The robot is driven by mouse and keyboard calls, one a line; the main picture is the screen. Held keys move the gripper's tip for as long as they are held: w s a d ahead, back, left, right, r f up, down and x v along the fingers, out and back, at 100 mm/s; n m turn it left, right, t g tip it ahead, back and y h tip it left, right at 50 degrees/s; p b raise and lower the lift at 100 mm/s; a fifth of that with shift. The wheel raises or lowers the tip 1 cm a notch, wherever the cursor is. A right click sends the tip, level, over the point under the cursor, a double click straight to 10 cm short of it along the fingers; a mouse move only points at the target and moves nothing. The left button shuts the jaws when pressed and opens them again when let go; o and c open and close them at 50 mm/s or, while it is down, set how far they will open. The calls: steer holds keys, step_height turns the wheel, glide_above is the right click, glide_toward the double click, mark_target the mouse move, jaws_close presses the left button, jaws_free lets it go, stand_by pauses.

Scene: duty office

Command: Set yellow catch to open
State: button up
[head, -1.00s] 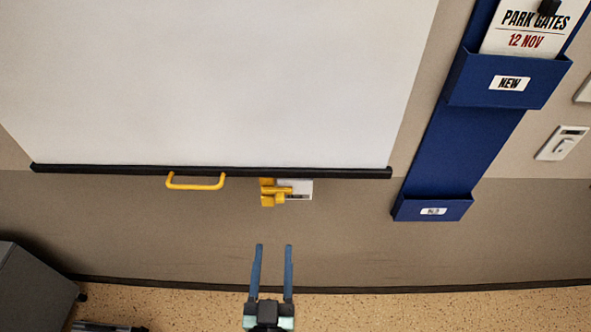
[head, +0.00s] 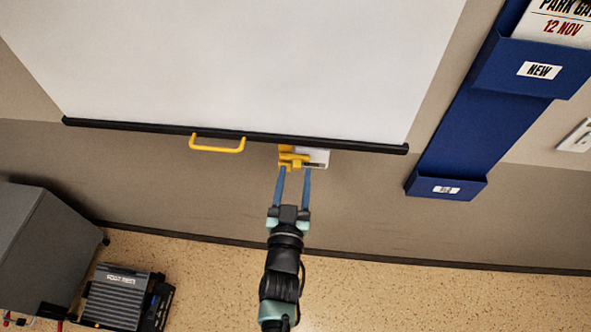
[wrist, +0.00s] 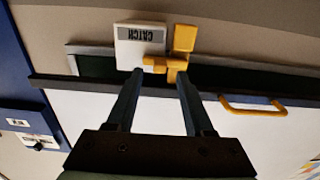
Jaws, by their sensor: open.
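The yellow catch (head: 291,158) sits just under the black bottom bar of the white screen, beside a small white plate (head: 316,158). In the wrist view the yellow catch (wrist: 178,62) lies against the white plate (wrist: 140,46), which reads "CATCH". My gripper (head: 294,170) is open, its two blue-grey fingers pointing at the catch. In the wrist view my gripper (wrist: 157,75) has its fingertips just short of the catch's yellow arm, one toward each side. I cannot tell whether they touch it. Nothing is between the fingers further back.
A yellow handle (head: 217,145) hangs from the black bar (head: 160,129) left of the catch. A blue wall holder (head: 490,120) is to the right. A grey cabinet (head: 45,245) and a ridged grey box (head: 117,295) stand at lower left. The floor at lower right is clear.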

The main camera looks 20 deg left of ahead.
steer(key=shift+x, duration=0.8)
jaws_close()
stand_by(1.0)
